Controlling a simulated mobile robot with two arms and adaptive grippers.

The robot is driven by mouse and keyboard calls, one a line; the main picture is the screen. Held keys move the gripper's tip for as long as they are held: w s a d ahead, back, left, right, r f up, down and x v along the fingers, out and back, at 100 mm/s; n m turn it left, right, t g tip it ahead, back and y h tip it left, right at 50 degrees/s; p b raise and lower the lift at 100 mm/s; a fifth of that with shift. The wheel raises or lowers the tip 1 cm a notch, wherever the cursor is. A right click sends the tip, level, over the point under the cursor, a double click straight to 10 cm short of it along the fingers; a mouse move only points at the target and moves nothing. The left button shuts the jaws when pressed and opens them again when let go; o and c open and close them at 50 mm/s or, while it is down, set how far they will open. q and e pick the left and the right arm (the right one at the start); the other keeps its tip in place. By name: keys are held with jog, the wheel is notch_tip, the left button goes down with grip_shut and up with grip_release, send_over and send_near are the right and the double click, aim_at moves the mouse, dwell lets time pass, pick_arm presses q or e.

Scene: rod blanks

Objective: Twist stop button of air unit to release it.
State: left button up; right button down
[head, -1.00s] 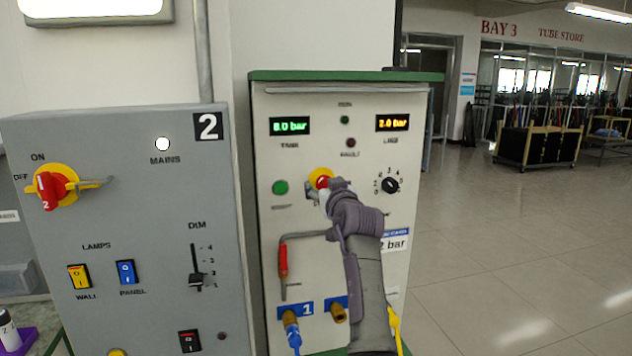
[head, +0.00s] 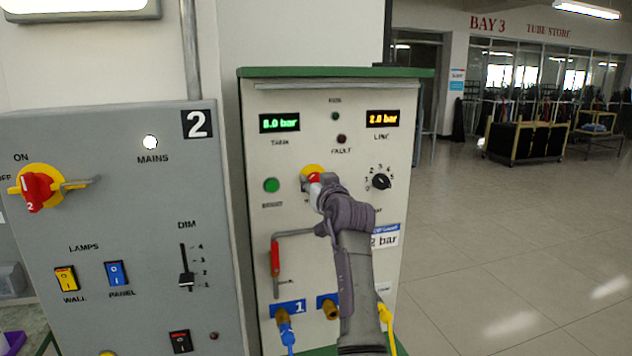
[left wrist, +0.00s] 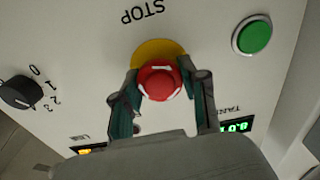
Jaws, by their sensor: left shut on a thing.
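The air unit (head: 300,97) is the pale cabinet with a green top, tank display at 8.0 bar and line display at 2.0 bar. Its red stop button (head: 314,177) on a yellow base (head: 308,170) is partly hidden by my left gripper (head: 318,190) in the head view. In the left wrist view the red button (left wrist: 159,82) sits between the two fingers of my left gripper (left wrist: 160,90), with the yellow plate (left wrist: 158,52) and the upside-down word STOP behind it. The left gripper is shut on the button. My right gripper is not in view.
A green button (head: 271,185) is left of the stop button and a black knob (head: 381,181) right of it. A red-handled lever (head: 275,257) and hose fittings (head: 284,322) are below. The grey panel 2 (head: 150,225) stands at left. Open floor lies at right.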

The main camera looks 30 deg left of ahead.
aim_at(312, 136)
pick_arm(q)
jog(key=o, duration=1.2)
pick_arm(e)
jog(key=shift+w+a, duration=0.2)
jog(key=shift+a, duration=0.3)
pick_arm(q)
notch_tip(312, 136, up, 10)
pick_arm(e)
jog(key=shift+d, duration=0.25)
pick_arm(q)
jog(key=shift+f, duration=0.15)
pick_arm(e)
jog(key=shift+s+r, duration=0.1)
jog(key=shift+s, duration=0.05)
